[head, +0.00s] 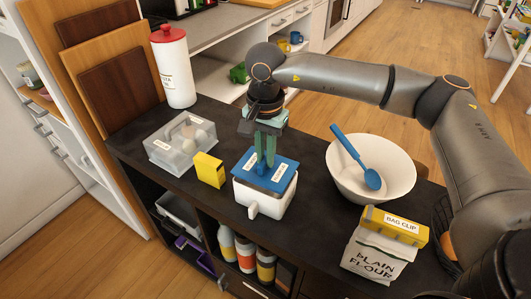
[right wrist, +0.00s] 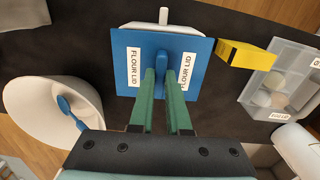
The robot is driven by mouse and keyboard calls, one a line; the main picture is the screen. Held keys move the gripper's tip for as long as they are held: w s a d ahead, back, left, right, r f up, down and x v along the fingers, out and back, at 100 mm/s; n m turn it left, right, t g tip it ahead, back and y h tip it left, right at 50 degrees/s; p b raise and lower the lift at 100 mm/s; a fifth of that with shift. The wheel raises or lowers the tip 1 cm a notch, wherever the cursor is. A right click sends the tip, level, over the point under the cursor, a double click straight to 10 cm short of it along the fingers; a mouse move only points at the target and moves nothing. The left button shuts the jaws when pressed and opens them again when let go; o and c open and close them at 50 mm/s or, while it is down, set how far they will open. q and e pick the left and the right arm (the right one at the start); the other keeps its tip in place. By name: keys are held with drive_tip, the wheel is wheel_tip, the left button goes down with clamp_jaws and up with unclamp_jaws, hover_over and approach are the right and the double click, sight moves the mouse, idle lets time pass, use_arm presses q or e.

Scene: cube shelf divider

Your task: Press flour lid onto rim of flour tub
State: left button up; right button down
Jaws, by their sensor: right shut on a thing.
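The blue flour lid (head: 284,178) is over the white flour tub (head: 262,203) on the dark counter. It also shows in the right wrist view (right wrist: 120,70), with two white "FLOUR LID" labels and a raised blue handle. My right gripper (head: 265,160) points down, with its green fingers shut on the lid's handle; the fingers also show in the right wrist view (right wrist: 163,85). The tub's front wall and small front tab show below the lid, and a strip of the tub (right wrist: 180,29) shows past the lid's edge. I cannot tell whether the lid touches the rim all round. My left gripper is not in view.
A yellow box (head: 209,170) and a clear lidded container (head: 180,145) stand left of the tub. A white bowl (head: 385,192) with a blue spoon (head: 353,153) is right. A flour bag (head: 375,256) and yellow bag clip box (head: 396,225) stand front right. A red-topped canister (head: 175,75) is behind.

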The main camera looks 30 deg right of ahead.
idle(0.8)
drive_tip(key=shift+f+b, duration=1.1)
drive_tip(key=shift+f, duration=0.15)
drive_tip(key=c, duration=0.8)
unclamp_jaws()
drive_tip(key=shift+r+p, duration=1.75)
drive_tip(key=shift+r, duration=0.85)
